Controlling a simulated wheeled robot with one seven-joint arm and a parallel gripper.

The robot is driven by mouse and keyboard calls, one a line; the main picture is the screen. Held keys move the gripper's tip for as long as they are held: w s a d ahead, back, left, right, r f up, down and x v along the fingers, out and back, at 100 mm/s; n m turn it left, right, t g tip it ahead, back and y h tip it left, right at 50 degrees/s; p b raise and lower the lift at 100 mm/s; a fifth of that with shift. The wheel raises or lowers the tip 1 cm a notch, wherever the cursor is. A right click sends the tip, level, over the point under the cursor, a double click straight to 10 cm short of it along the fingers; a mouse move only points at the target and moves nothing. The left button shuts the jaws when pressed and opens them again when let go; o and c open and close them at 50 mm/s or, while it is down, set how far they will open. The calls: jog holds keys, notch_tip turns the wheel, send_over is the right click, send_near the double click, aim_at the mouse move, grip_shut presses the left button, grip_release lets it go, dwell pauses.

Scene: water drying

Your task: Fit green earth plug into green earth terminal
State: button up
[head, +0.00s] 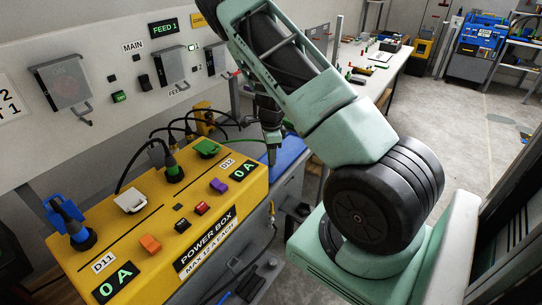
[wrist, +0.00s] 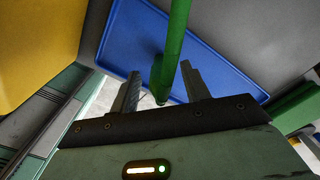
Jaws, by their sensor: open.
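My gripper (head: 272,148) hangs behind the far right end of the yellow power box, above a blue surface. In the wrist view my gripper (wrist: 160,88) is open, its two fingers apart. A green rod-like piece (wrist: 175,45) reaches between the fingers, its lower end near the gripper's dark base. I cannot tell whether it is the earth plug or touches a finger. On the power box (head: 225,195), a green-collared socket (head: 174,174) holds a dark plug with a cable, and a green cap (head: 207,148) sits beside it. I cannot tell which part is the earth terminal.
A blue tray (wrist: 117,55) lies below my gripper. A blue connector (head: 68,218) and a white cap (head: 130,200) stand on the box. Black cables (head: 150,143) arch behind it. A wall panel (head: 80,130) rises behind. Clear floor (head: 470,140) lies at right.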

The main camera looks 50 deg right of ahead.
jog(key=shift+f, duration=0.4)
jog(key=shift+c, duration=0.4)
grip_shut()
